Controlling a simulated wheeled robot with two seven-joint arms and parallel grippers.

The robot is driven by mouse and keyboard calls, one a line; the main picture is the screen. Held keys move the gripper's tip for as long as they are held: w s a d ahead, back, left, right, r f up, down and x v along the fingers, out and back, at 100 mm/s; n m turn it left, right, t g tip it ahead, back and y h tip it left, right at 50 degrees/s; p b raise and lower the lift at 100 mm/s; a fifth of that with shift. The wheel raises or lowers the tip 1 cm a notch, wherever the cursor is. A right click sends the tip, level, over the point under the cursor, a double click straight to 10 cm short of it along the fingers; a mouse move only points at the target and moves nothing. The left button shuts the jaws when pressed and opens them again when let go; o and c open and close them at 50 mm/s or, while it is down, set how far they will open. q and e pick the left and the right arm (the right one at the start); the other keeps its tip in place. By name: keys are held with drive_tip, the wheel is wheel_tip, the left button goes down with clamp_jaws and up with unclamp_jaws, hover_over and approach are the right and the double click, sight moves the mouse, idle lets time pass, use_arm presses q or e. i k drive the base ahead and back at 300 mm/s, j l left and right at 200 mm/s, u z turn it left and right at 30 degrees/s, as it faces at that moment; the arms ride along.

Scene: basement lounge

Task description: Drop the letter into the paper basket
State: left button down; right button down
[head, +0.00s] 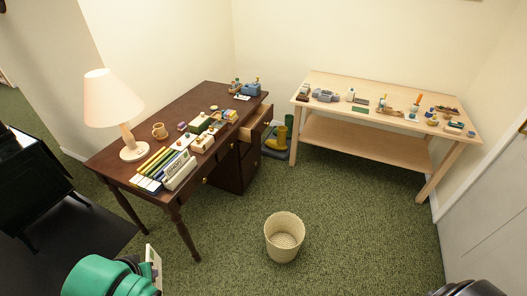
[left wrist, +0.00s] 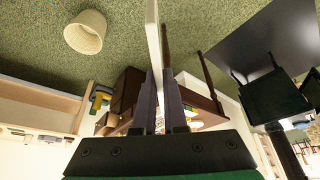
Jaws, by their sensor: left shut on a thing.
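The letter (head: 154,264) is a thin pale sheet at the lower left of the head view, partly hidden by my green left arm. In the left wrist view the letter (left wrist: 153,38) shows nearly edge-on between the fingers of my left gripper (left wrist: 160,78), which is shut on it. The paper basket (head: 285,240) is a cream, round, open-topped bin on the green carpet. It looks empty and stands to the right of the letter, apart from it. The basket also shows in the left wrist view (left wrist: 86,34).
A dark wooden desk (head: 193,107) with a lamp (head: 101,98), a mug, books and an open drawer (head: 257,122) stands at the left. A light wooden table (head: 335,128) with small objects stands at the back right. The carpet around the basket is clear.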

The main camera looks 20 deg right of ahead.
sight(280, 246)
drive_tip(key=z, duration=0.9)
drive_tip(key=i+l+u, duration=0.2)
drive_tip(key=i+l, duration=0.75)
drive_tip(key=i, duration=0.1)
